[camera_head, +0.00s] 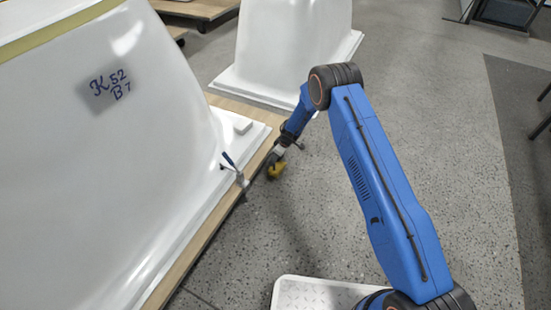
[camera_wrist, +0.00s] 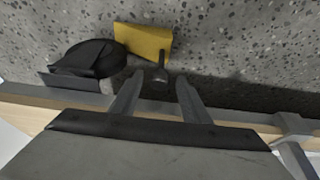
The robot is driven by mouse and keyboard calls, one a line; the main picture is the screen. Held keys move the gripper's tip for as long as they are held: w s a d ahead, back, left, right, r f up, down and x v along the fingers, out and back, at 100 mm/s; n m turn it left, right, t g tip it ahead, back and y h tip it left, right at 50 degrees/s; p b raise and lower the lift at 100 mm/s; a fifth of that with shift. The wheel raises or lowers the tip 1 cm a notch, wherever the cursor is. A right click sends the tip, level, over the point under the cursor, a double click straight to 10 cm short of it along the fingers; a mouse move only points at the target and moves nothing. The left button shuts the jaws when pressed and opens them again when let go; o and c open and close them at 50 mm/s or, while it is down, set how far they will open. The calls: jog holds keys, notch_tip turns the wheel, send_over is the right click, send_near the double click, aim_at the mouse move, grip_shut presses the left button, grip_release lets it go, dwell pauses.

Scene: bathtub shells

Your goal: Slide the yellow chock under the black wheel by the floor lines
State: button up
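The yellow chock (camera_wrist: 146,40) lies on the floor in the wrist view, with a dark upright handle (camera_wrist: 160,66) at its near side. The black wheel (camera_wrist: 98,57) is just left of it, beside the wooden board edge; whether they touch I cannot tell. My gripper (camera_wrist: 164,80) is open, its two grey fingers apart on either side of the handle's near end, not visibly closed on it. In the head view the chock (camera_head: 277,170) shows small and yellow just below my gripper (camera_head: 279,153). The wheel is hard to make out there.
A white tub shell (camera_head: 130,150) stands on a wooden board (camera_head: 190,255) at the left, with a blue-handled clamp (camera_head: 234,170) at its edge. Another white shell (camera_head: 290,45) stands behind. Open speckled floor (camera_head: 300,215) lies right of the board.

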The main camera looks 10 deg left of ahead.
dwell(0.3)
jog(key=v, duration=1.7)
jog(key=shift+r, duration=0.2)
jog(key=shift+d, duration=0.1)
